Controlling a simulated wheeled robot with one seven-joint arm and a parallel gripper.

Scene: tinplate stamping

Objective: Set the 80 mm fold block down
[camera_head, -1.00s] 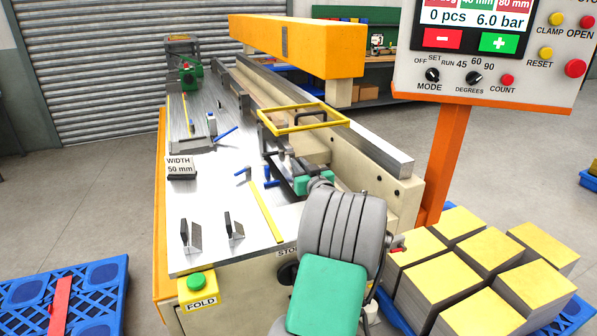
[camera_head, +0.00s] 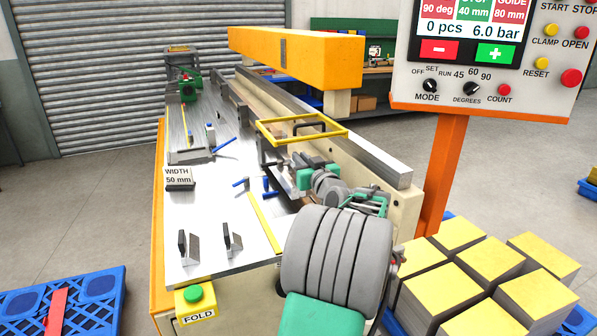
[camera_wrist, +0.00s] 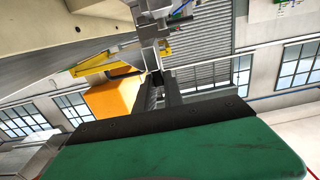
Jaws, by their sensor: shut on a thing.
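My gripper (camera_head: 283,172) is beside the inner right side of the steel bed, just below the yellow frame. In the wrist view its dark fingers (camera_wrist: 160,92) stretch away from the green housing, close together around a greyish piece. I take this piece to be the 80 mm fold block, but it is mostly hidden and no label shows. I cannot tell whether it touches anything below. The folding machine's steel bed (camera_head: 205,225) lies under and to the left of my gripper.
The yellow frame (camera_head: 342,131) is close above my gripper. A WIDTH 50 mm sign (camera_head: 179,179), blue-handled clamps (camera_head: 240,183), a yellow strip (camera_head: 265,222) and two small upright stops (camera_head: 188,247) are on the bed. Stacked sheets (camera_head: 470,260) stand at right. Front-left bed is mostly clear.

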